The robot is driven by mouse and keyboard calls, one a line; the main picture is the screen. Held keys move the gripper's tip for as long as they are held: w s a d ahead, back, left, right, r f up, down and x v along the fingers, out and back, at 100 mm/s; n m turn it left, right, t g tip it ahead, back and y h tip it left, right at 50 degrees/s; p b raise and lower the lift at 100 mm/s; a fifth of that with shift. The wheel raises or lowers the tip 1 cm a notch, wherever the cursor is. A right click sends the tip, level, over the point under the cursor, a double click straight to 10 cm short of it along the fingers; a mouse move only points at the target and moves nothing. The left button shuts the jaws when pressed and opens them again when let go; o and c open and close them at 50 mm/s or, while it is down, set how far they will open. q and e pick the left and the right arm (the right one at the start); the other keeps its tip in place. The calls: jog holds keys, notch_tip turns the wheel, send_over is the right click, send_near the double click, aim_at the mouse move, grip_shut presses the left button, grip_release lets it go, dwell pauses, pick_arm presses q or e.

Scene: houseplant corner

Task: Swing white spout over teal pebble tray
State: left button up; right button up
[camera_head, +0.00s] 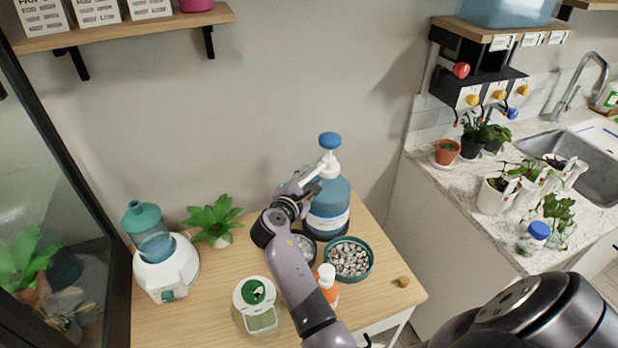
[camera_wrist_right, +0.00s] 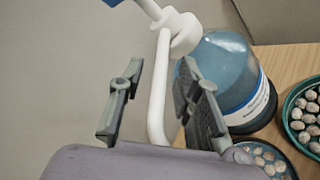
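The blue pump bottle (camera_head: 330,212) stands at the table's back with a blue cap (camera_head: 329,140). Its white spout (camera_head: 311,174) slopes down and left from the pump head, away from the teal pebble tray (camera_head: 353,280), which sits in front and right of the bottle. My right gripper (camera_head: 297,187) is at the spout. In the right wrist view the white spout (camera_wrist_right: 158,90) runs between the two fingers, with a gap visible on each side, so the gripper is open around it. Part of the bottle is hidden by my gripper. My left gripper is not in view.
A second pebble dish (camera_head: 308,244) sits partly behind my right arm. A white-orange bottle (camera_head: 327,283) stands close beside the teal tray. A cork (camera_head: 403,281) lies to the right. A green plant (camera_head: 213,219) and a white dispenser (camera_head: 167,268) stand left.

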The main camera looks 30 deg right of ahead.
grip_shut()
dwell(0.8)
